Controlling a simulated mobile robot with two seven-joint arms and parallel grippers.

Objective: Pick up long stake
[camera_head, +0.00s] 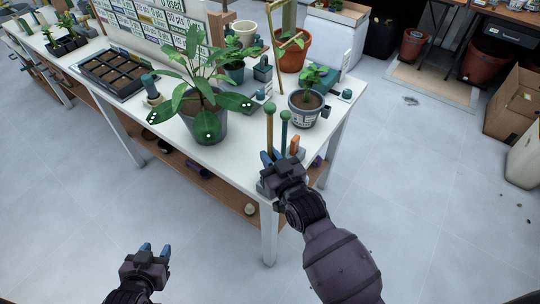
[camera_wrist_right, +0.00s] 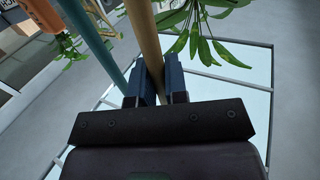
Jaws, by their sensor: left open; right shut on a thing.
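The long stake (camera_head: 270,128) is a tan rod with a green knob on top. It stands upright in a holder (camera_head: 264,186) at the table's front right corner. My right gripper (camera_head: 277,156) is shut on this stake; the right wrist view shows the tan rod (camera_wrist_right: 143,40) between the blue fingers (camera_wrist_right: 160,84). A shorter teal stake (camera_head: 284,132) stands just to the right of it, outside the fingers. The stake's lower end is hidden behind my gripper. My left gripper (camera_head: 154,250) is open and empty, low over the floor in front of the table.
A large-leaved potted plant (camera_head: 206,124) stands left of the stakes, its leaves close by. A small potted plant (camera_head: 305,106) is behind them to the right. An orange-handled tool (camera_head: 294,145) is beside the teal stake. The floor (camera_head: 430,220) at right is mostly clear.

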